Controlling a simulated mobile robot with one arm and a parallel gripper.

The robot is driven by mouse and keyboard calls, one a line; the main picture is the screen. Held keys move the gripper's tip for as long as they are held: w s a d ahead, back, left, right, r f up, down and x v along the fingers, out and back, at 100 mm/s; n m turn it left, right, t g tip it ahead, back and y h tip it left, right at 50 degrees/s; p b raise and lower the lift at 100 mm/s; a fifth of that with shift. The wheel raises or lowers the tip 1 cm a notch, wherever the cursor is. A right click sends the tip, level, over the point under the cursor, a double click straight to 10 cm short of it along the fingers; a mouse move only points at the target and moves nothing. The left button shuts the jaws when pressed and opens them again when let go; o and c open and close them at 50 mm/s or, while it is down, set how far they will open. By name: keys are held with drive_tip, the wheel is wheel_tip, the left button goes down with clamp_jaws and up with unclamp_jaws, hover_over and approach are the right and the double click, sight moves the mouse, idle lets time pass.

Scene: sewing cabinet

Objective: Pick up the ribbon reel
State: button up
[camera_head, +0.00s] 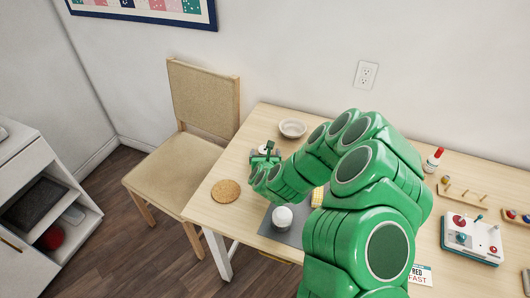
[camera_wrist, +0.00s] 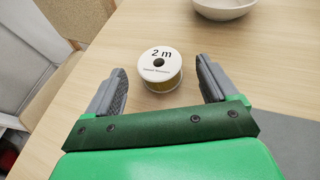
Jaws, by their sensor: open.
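The ribbon reel (camera_wrist: 160,67) lies flat on the table in the wrist view, a short white-topped cylinder marked "2 m" with a yellowish side. My gripper (camera_wrist: 160,80) is open, with one grey finger on each side of the reel. Both fingers appear apart from it, and the reel sits between and slightly beyond them. In the head view my gripper (camera_head: 265,155) is over the left part of the table, and the reel is mostly hidden there.
A pale bowl (camera_head: 292,128) stands just behind my gripper. A round cork mat (camera_head: 226,190), a white round item (camera_head: 282,217) on a grey mat (camera_head: 290,237) and a red-capped bottle (camera_head: 433,160) are on the table (camera_head: 245,223). A chair (camera_head: 190,130) stands at left.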

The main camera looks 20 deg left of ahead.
sight(265, 152)
drive_tip(key=shift+x, duration=1.1)
drive_tip(key=c, duration=1.1)
